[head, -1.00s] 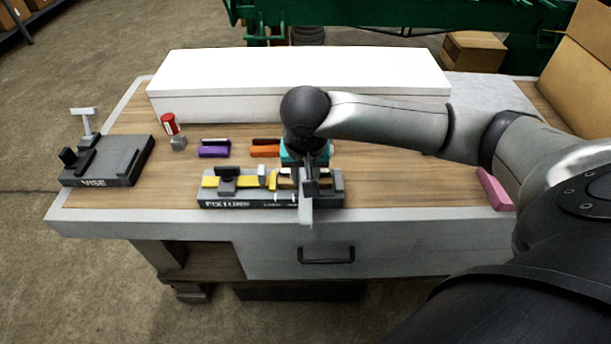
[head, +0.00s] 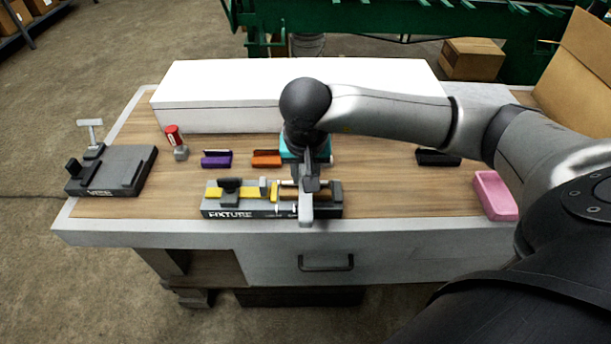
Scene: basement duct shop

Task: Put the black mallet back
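I cannot make out a clear black mallet. My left gripper is out of view.
A grey vise (head: 118,170) stands left, beside a red-topped item (head: 174,140). Purple (head: 216,159), orange (head: 266,159) and teal (head: 325,152) trays lie behind the fixture. A pink tray (head: 495,195) is at right. A long white box (head: 200,118) borders the back.

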